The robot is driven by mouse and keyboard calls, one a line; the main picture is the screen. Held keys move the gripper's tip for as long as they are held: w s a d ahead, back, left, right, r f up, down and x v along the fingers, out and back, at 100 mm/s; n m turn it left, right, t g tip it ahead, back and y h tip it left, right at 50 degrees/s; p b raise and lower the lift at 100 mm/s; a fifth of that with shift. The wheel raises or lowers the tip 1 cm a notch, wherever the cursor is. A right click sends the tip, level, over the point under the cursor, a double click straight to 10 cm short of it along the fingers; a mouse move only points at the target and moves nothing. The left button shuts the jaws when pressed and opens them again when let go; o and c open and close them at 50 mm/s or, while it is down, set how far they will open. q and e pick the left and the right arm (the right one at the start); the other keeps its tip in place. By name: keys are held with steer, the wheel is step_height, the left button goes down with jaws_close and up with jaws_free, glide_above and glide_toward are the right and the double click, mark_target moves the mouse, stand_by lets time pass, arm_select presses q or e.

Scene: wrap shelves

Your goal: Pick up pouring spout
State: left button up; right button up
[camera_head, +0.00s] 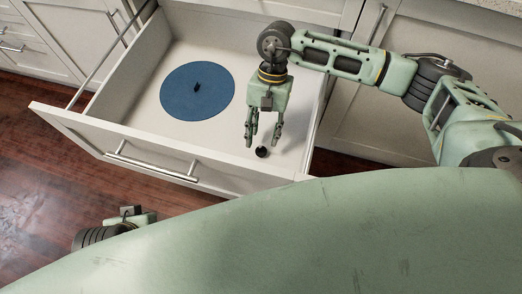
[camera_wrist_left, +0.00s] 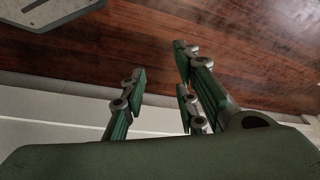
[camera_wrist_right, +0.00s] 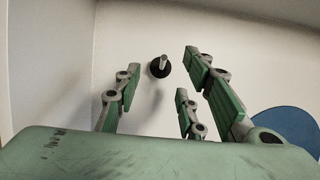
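The pouring spout (camera_head: 262,152) is a small black piece on the drawer floor, near the front right. In the right wrist view the spout (camera_wrist_right: 160,67) shows a round black base and a short metallic tube, beyond the fingertips. My right gripper (camera_head: 263,138) points down just above and behind it. In the right wrist view the right gripper (camera_wrist_right: 158,78) is open, with nothing between its fingers and the spout ahead of the gap. My left gripper (camera_wrist_left: 160,75) is open and empty over the wooden floor; its fingers are hidden in the head view.
The drawer's front panel (camera_head: 90,137) and side walls stand close around the right gripper. White cabinets (camera_head: 385,110) are behind.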

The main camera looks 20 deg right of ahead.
mark_target(263, 152)
steer(key=x, duration=0.4)
steer(key=shift+d+f, duration=0.2)
steer(key=shift+f, duration=0.3)
steer(key=c, duration=0.7)
